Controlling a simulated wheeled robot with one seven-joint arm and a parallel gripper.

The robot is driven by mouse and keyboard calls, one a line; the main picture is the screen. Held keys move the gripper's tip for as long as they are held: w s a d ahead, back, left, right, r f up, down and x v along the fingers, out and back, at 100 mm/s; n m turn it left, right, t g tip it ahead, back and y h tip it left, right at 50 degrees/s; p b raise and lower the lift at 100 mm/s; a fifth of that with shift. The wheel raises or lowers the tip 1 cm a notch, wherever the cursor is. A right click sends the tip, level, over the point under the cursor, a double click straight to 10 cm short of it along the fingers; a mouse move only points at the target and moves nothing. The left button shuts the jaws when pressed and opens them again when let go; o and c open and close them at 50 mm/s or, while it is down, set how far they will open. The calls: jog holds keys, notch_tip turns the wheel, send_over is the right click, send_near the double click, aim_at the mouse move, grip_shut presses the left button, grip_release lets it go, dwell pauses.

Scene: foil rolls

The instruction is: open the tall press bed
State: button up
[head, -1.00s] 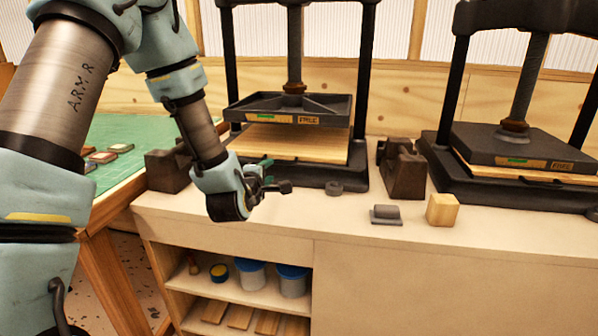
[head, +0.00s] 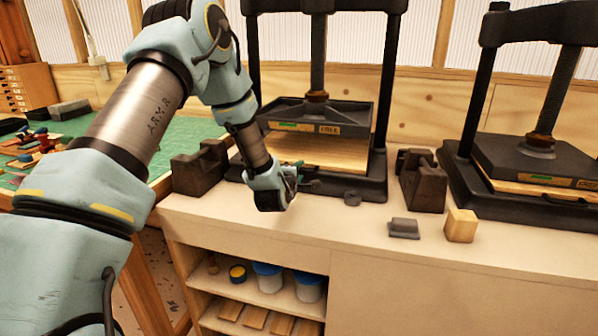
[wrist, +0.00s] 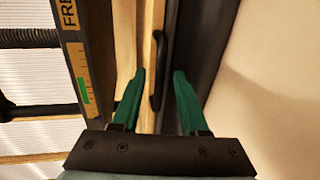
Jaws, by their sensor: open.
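The left press, apparently the tall one, has a dark upper plate (head: 320,115) raised above a pale wooden bed (head: 310,152) on a black base (head: 365,182). In the wrist view, a dark bar handle (wrist: 158,75) is fixed to the bed's wooden front edge (wrist: 147,40). My gripper (head: 300,178) is at the front of this press. Its green fingers are open on either side of the handle, pointing at the bed front. Whether they touch the handle I cannot tell. The plate's label reads "FRE…" in the wrist view, the rest cut off.
A second press (head: 530,165) stands at the right, its plate low. Dark blocks (head: 200,168) (head: 422,182) flank the left press. A grey piece (head: 404,228) and a wooden cube (head: 461,225) lie on the bench top (head: 340,235). A green mat (head: 185,140) is at the left.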

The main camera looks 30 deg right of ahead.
jog(key=shift+c, duration=0.4)
grip_shut()
dwell(0.9)
